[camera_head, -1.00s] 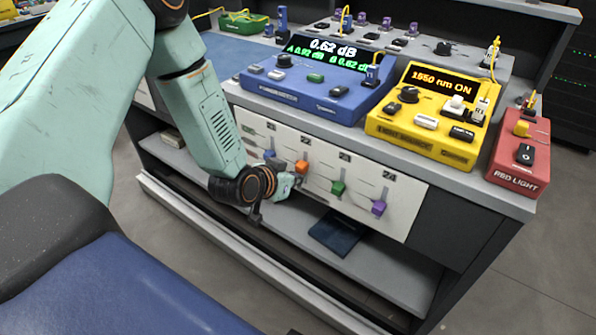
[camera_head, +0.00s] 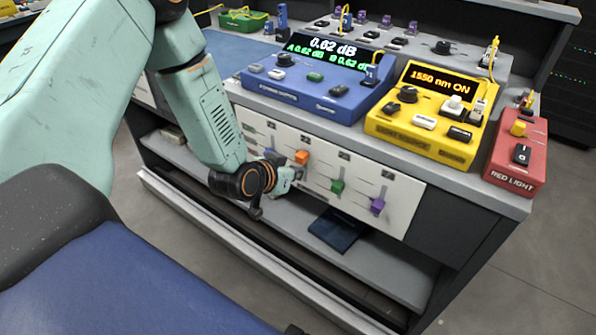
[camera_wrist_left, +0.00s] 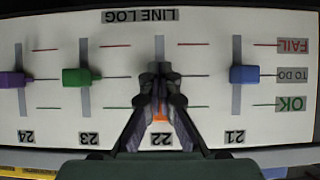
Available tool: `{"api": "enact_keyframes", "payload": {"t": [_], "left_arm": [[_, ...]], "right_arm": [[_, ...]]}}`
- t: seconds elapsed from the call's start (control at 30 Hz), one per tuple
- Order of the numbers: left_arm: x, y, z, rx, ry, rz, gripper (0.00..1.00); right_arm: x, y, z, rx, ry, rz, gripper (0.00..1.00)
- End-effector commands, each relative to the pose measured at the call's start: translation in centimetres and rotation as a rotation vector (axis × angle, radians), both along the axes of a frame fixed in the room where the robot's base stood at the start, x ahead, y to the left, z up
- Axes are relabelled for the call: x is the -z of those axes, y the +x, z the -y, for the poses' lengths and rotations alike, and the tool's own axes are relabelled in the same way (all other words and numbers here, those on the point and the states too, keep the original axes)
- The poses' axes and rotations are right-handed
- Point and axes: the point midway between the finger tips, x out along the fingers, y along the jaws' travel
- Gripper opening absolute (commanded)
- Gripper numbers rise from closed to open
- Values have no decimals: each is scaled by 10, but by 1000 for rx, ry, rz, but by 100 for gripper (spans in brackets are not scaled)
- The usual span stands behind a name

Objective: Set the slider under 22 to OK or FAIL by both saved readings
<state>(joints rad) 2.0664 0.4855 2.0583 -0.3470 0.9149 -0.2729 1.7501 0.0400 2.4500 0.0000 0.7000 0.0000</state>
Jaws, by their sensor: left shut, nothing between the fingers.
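The orange slider knob (camera_head: 302,157) under 22 sits high in its slot in the head view. In the left wrist view, where the panel is upside down, part of the orange knob (camera_wrist_left: 160,115) shows between my fingers, near the OK row. My left gripper (camera_head: 297,173) is shut and empty, just below the knob; its fingers (camera_wrist_left: 160,78) partly hide the knob and slot. I cannot tell whether they touch. The blue meter (camera_head: 315,85) reads 0.62 dB, with small green A and B readings that look like 0.62 dB, hard to read. My right gripper is out of view.
Blue (camera_wrist_left: 245,75), green (camera_wrist_left: 82,76) and purple (camera_wrist_left: 14,80) knobs sit on the TO DO row of the white panel (camera_wrist_left: 205,60). A yellow light source (camera_head: 425,125) and a red box (camera_head: 518,160) stand on the bench above. A dark tray (camera_head: 337,230) lies on the shelf below.

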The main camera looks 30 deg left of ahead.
Motion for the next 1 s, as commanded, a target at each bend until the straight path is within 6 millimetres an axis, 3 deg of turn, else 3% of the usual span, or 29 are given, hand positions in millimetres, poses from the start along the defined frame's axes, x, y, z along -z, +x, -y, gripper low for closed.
{"api": "enact_keyframes", "payload": {"t": [0.37,1.0], "left_arm": [[9,-2,0,-1,-1,0,0],[8,-46,-4,-1,-1,-2,0]], "right_arm": [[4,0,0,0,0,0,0],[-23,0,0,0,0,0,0]]}}
